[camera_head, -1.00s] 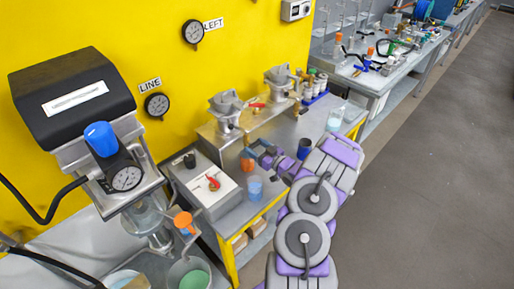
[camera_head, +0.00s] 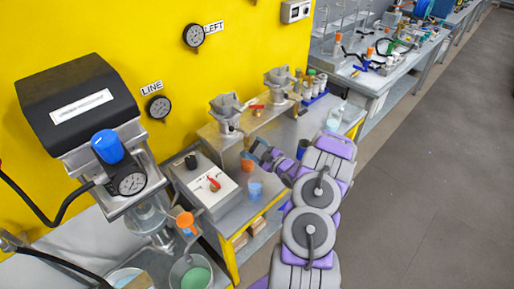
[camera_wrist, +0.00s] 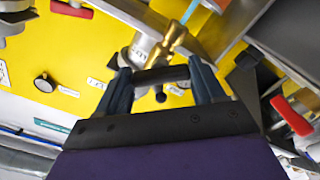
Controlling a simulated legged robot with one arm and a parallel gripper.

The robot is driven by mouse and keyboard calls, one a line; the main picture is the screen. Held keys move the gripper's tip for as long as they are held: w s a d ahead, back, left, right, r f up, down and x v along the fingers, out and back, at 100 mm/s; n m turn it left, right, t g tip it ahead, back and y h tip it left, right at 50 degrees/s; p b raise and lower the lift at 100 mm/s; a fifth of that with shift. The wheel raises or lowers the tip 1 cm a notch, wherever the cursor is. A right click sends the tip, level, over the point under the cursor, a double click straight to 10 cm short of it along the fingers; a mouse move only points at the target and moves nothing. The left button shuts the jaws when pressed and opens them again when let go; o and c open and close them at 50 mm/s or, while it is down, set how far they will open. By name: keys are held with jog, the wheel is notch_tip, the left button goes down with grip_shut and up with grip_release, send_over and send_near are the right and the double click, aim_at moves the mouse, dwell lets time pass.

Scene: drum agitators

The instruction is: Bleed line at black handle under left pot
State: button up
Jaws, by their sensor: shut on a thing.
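The left pot (camera_head: 227,108) is a grey metal funnel-shaped vessel on a steel bench stand by the yellow wall, beside a similar right pot (camera_head: 279,77). My gripper (camera_head: 256,148) is low in front of the left pot's stand. In the wrist view, my gripper (camera_wrist: 161,82) has its two dark fingers on either side of a black handle (camera_wrist: 160,74) and is shut on it. The handle sits just below a brass valve body (camera_wrist: 165,45) with a light blue tube above. In the head view, the handle is too small to make out.
A white box with a red lever (camera_head: 213,184), an orange cup (camera_head: 247,166) and a blue cup (camera_head: 255,190) stand close to my gripper. A dark cup (camera_head: 302,147) is beside my arm. The LINE gauge (camera_head: 158,107) is on the wall. Floor at right is clear.

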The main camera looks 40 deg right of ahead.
jog(key=shift+a+f+n+b, duration=0.1)
jog(key=shift+n+b, duration=0.8)
jog(key=shift+n, duration=1.55)
jog(key=shift+f+n+b, duration=0.1)
jog(key=shift+n+b, duration=0.75)
jog(key=shift+n, duration=1.6)
jog(key=shift+a, duration=0.1)
jog(key=o, duration=1)
jog(key=shift+o, duration=0.2)
jog(key=shift+r, duration=0.1)
jog(key=shift+s, duration=0.1)
jog(key=s+d+p, duration=0.1)
jog(key=s, duration=1.6)
jog(key=shift+d, duration=0.25)
jog(key=shift+s, duration=0.1)
